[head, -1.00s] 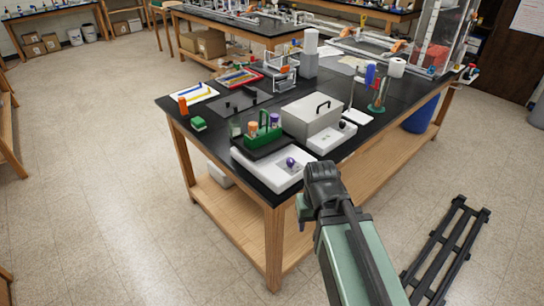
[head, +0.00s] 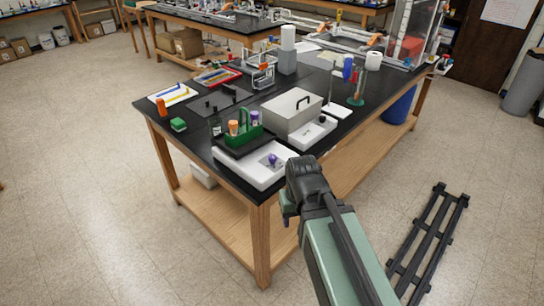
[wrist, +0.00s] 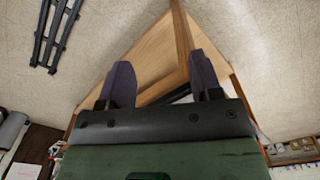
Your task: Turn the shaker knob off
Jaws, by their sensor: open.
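The shaker (head: 257,174) is a white low unit at the near corner of the black-topped bench. Its black platform (head: 232,147) carries a green rack (head: 243,133) with capped tubes. A round purple knob (head: 272,159) stands on the right part of its white housing. I cannot read its markings or setting. My gripper (head: 289,206) hangs off the bench's near edge, to the right of the knob in the head view and apart from it. In the wrist view, the two dark fingers (wrist: 162,78) are spread with nothing between them. The shaker and knob are not seen there.
A grey lidded box (head: 291,110) stands behind the shaker, and a white unit with a small black knob (head: 312,132) is beside it. A stand with a green base (head: 356,100) is farther right. A black slatted rack (head: 432,240) lies on the floor at right.

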